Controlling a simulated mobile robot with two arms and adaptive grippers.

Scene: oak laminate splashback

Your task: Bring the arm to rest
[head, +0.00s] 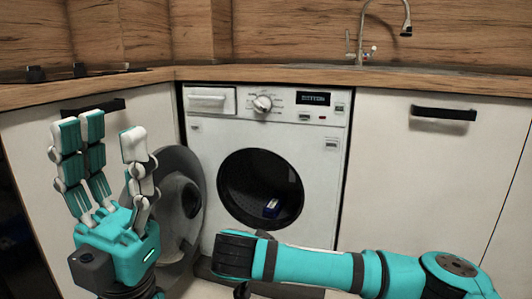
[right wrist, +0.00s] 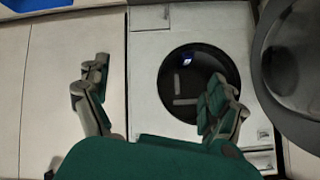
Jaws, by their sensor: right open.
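My left gripper (head: 110,136) is raised at the left of the head view, fingers pointing up and spread apart, with nothing between them. It appears in front of the open washing machine door (head: 190,200). My right arm comes in from the right in the head view and lies low across the front of the washing machine (head: 225,150); its fingers are not clearly seen there. In the right wrist view my right gripper (right wrist: 158,75) is open and empty, its fingers wide apart in front of the machine.
The drum opening (head: 235,190) holds a small blue and white object (head: 271,208). White cabinets (head: 400,180) with black handles flank the machine. A wooden worktop (head: 340,78) runs above, with a tap (head: 362,40) at the back. The door also shows in the right wrist view (right wrist: 300,75).

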